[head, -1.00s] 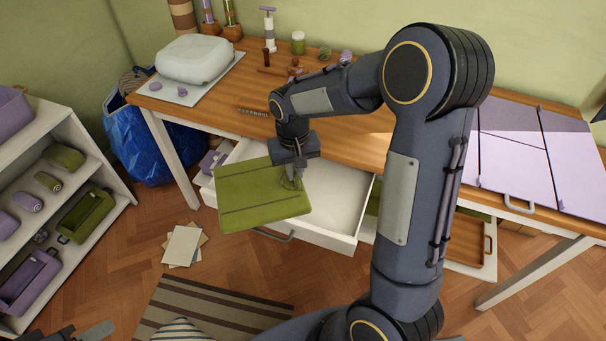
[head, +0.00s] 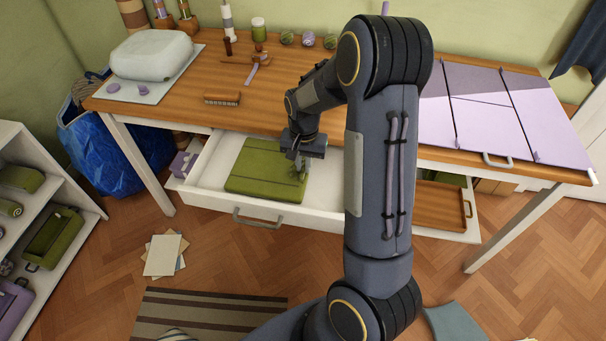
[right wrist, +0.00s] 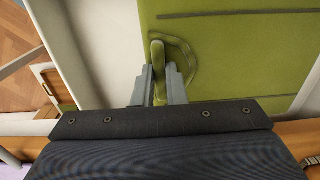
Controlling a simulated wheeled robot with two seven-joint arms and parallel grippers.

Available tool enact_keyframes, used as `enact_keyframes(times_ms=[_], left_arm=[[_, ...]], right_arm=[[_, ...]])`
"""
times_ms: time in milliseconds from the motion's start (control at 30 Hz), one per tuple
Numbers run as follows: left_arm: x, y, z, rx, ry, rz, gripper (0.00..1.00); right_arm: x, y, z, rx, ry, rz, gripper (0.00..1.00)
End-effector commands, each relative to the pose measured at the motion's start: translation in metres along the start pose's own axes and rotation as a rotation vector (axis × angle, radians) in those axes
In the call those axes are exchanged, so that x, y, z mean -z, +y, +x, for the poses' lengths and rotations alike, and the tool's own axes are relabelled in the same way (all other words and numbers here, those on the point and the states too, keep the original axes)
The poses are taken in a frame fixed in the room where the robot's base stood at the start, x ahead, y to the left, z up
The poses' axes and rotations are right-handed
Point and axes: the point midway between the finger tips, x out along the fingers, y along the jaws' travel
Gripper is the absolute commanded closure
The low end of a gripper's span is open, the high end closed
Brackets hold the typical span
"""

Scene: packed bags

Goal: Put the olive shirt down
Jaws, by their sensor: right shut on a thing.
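The olive shirt (head: 262,172) is a flat folded green bundle with darker stripes. In the head view it lies within the open white drawer (head: 208,184) under the table; whether it rests fully on the drawer floor I cannot tell. My right gripper (head: 300,165) is shut on a fold at the shirt's right end. In the right wrist view the two grey fingers of my right gripper (right wrist: 158,85) pinch a raised green loop of the olive shirt (right wrist: 230,50). My left gripper is not in view.
The wooden table (head: 190,95) stands above the drawer, with a brush (head: 222,98) and a pale bag (head: 150,57) on it. A second drawer with a wooden tray (head: 440,205) is open at the right. A blue bag (head: 105,150) stands at the left.

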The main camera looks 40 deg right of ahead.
Motion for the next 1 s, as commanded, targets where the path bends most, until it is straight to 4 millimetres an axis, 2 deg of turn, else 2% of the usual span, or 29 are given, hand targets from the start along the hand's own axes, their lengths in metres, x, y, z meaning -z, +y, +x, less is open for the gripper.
enact_keyframes(times_ms=[167,400,767,800,933,1000], left_arm=[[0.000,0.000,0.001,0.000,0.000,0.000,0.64],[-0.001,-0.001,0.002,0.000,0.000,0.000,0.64],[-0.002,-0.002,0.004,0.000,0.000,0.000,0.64],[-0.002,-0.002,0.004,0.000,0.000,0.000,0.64],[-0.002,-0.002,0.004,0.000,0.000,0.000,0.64],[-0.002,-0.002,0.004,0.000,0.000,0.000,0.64]], right_arm=[[0.000,0.000,0.012,0.000,0.000,0.000,1.00],[0.000,0.001,0.044,-0.001,-0.002,0.000,1.00],[0.000,0.000,0.050,0.001,0.001,-0.001,1.00],[0.000,0.000,0.049,0.001,0.001,-0.001,0.86],[0.000,0.000,0.049,0.000,0.001,-0.001,0.69],[0.000,0.000,0.049,0.001,0.001,-0.001,0.67]])
